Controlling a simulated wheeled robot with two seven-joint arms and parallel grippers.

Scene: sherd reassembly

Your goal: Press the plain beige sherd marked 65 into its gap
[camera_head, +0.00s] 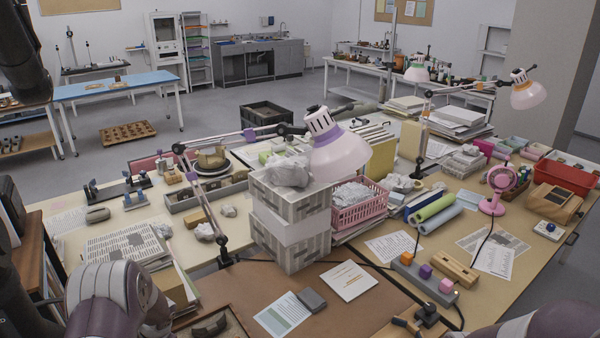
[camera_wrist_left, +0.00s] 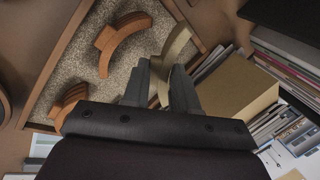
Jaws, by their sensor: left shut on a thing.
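A plain beige curved sherd (camera_wrist_left: 174,50) is between the fingers of my left gripper (camera_wrist_left: 166,88) in the left wrist view. The gripper is shut on it, and it is held over a shallow wooden tray (camera_wrist_left: 57,66) with a grainy bed. No number can be read on it. An orange-brown curved sherd (camera_wrist_left: 118,40) and a stack-like group of orange-brown sherds (camera_wrist_left: 68,102) lie on the bed. The gap cannot be made out. In the head view the tray shows only partly at the bottom edge, with a dark curved sherd (camera_head: 209,325). My right gripper is out of view.
A tan box (camera_wrist_left: 238,88) and stacked papers stand close to the tray's right side in the left wrist view. In the head view a lamp (camera_head: 338,150) leans over grey crates (camera_head: 292,240). A brown board with papers and a booklet (camera_head: 348,281) lies right of the tray.

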